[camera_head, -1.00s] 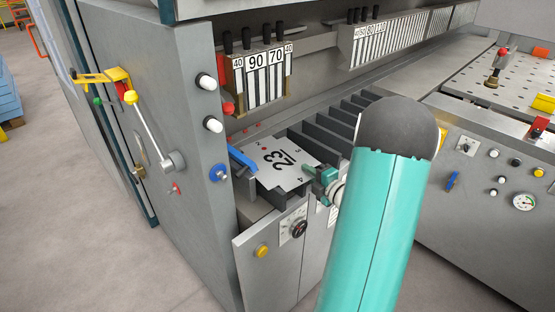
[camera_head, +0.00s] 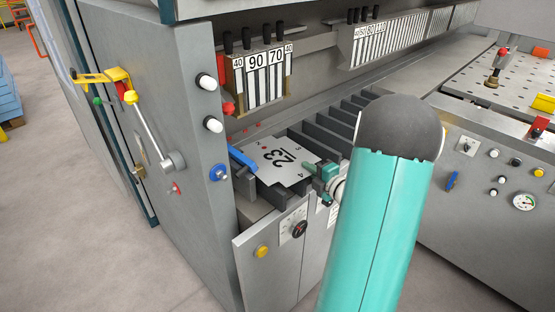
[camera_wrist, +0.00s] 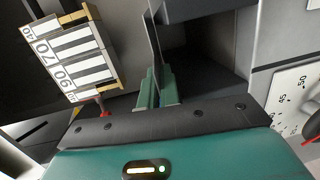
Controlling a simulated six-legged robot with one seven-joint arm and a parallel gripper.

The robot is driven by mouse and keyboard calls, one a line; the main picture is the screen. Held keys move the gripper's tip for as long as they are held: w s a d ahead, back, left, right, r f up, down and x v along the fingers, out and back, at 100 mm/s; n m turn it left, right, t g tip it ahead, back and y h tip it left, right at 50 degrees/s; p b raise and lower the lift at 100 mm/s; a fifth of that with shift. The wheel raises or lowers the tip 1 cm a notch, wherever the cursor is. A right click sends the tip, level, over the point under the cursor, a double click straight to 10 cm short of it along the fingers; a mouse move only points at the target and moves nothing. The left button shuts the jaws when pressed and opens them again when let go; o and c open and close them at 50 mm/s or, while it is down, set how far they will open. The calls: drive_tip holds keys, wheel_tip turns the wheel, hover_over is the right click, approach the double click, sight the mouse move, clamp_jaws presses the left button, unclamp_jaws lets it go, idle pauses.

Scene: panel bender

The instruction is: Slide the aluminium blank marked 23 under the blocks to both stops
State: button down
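The white aluminium blank marked 23 (camera_head: 297,174) lies nearly flat at the left end of the machine's bed, its far side near the foot of the press face. My gripper (camera_head: 309,168) is at its right edge in the head view. In the wrist view my gripper's two teal fingers (camera_wrist: 158,90) are close together with the thin blank (camera_wrist: 153,45) seen edge-on between them. The dark blocks (camera_head: 324,138) stand in a row beyond and to the right. I cannot make out the stops clearly or whether the blank touches them.
A blue lever (camera_head: 241,157) stands close at the blank's left. The number plate with 90 and 70 (camera_head: 262,78) hangs above, and also shows in the wrist view (camera_wrist: 70,57). A front panel with a dial (camera_head: 298,229) lies below. My arm hides part of the bed.

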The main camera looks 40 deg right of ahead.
drive_tip(key=shift+s+r, duration=0.15)
drive_tip(key=shift+r, duration=0.15)
drive_tip(key=s+r, duration=0.1)
drive_tip(key=s, duration=0.5)
drive_tip(key=shift+s+a+r, duration=0.15)
drive_tip(key=shift+s+r, duration=0.25)
drive_tip(key=shift+s, duration=0.1)
idle(0.3)
